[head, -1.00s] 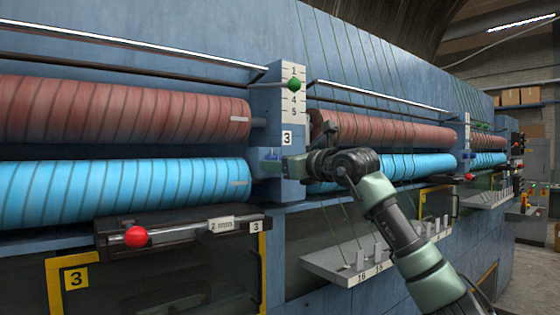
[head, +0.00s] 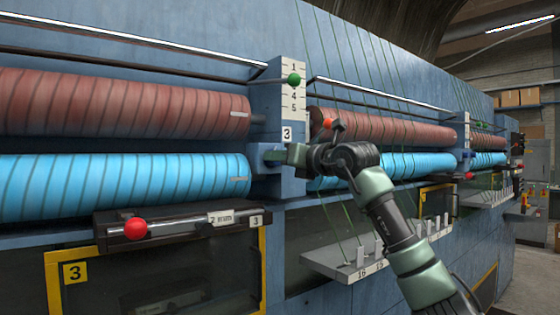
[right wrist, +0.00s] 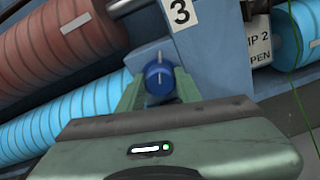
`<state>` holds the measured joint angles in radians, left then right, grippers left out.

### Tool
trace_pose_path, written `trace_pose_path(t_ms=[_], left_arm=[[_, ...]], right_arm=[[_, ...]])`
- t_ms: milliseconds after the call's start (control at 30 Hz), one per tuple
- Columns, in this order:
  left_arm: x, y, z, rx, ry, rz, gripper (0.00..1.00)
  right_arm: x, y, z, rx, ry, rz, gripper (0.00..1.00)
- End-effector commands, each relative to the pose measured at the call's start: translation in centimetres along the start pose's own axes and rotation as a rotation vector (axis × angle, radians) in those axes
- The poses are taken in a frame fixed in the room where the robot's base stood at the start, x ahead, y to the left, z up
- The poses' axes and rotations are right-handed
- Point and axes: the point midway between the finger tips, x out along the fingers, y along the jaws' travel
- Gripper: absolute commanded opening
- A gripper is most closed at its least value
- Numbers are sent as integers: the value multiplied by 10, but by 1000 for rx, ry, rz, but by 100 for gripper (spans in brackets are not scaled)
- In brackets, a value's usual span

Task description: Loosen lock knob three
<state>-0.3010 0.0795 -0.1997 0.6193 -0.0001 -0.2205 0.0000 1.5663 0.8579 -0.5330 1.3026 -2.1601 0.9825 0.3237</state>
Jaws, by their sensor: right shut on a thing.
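Lock knob three is a small blue knob (head: 271,155) on the blue post, under the white plate marked 3 (head: 286,134). In the right wrist view the knob (right wrist: 159,80) sits between the two green fingers, its round end facing the camera. My right gripper (head: 287,155) reaches the post from the right and is shut on the knob. In the head view its fingers hide part of the knob. The plate marked 3 also shows in the right wrist view (right wrist: 180,12). My left gripper is not in view.
A red-brown roller (head: 120,105) and a bright blue roller (head: 120,185) flank the post on the left. A scale with a green ball (head: 294,79) is above. A bar with a red ball (head: 135,228) juts out below left. A grey shelf (head: 325,262) is below my arm.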

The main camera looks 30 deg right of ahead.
Motion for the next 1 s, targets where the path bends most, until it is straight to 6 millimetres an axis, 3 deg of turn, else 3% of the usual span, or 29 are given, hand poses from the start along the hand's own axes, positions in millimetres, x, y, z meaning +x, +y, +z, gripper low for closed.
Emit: trace_pose_path(t_ms=[1000], left_arm=[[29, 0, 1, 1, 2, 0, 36]], right_arm=[[0, 1, 1, 965, -3, 3, 0]])
